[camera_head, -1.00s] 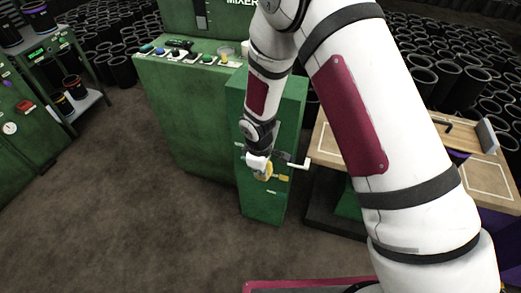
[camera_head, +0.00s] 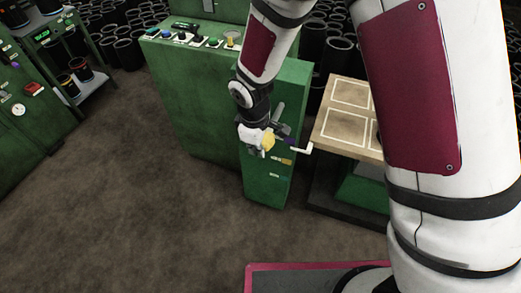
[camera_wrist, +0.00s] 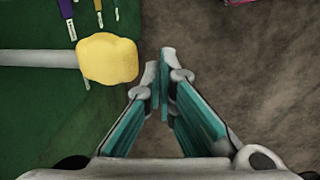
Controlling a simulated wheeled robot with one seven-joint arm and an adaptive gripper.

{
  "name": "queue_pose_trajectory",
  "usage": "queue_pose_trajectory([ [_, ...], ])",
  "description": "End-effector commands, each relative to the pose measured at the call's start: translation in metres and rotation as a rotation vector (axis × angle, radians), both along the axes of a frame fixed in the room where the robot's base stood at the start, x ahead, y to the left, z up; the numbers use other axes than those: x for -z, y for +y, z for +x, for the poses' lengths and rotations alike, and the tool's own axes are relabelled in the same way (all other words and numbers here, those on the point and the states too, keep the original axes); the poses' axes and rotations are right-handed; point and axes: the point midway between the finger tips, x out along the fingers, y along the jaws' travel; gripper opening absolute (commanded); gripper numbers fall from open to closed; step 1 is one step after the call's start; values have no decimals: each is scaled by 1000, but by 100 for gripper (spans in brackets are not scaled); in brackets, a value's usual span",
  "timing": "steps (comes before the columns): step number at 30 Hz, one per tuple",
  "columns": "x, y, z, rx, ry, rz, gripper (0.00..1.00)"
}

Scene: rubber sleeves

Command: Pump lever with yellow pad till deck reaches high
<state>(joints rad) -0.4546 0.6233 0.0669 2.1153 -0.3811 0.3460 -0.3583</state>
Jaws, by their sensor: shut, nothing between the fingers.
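The lever's yellow pad (camera_wrist: 107,58) is at the end of a pale rod (camera_wrist: 40,60) in the wrist view. In the head view the pad (camera_head: 268,141) shows in front of the green cabinet (camera_head: 285,95). My gripper (camera_wrist: 160,65) is shut and empty, its fingertips just right of the pad with a small gap in the picture. In the head view my gripper (camera_head: 257,140) overlaps the pad, so contact cannot be told. The wooden deck (camera_head: 340,123), marked with pale outlined squares, is to the right of the cabinet; my arm hides its right part.
A white bent handle (camera_head: 301,148) sticks out between cabinet and deck. Purple and yellow markers (camera_head: 287,161) are on the cabinet front. A green mixer console (camera_head: 185,90) stands to the left, with black sleeves (camera_head: 130,52) behind. Brown floor (camera_head: 140,210) is clear in front.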

Motion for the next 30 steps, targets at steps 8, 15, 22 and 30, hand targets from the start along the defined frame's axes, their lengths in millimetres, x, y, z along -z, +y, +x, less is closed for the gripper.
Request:
queue_pose_trajectory([
  [8, -16, 3, -9, 1, 0, 1, 0],
  [15, -16, 3, -9, 1, 0, 0, 0],
  [22, -16, 3, -9, 1, 0, 0, 0],
  [30, -16, 3, -9, 1, 0, 0, 0],
])
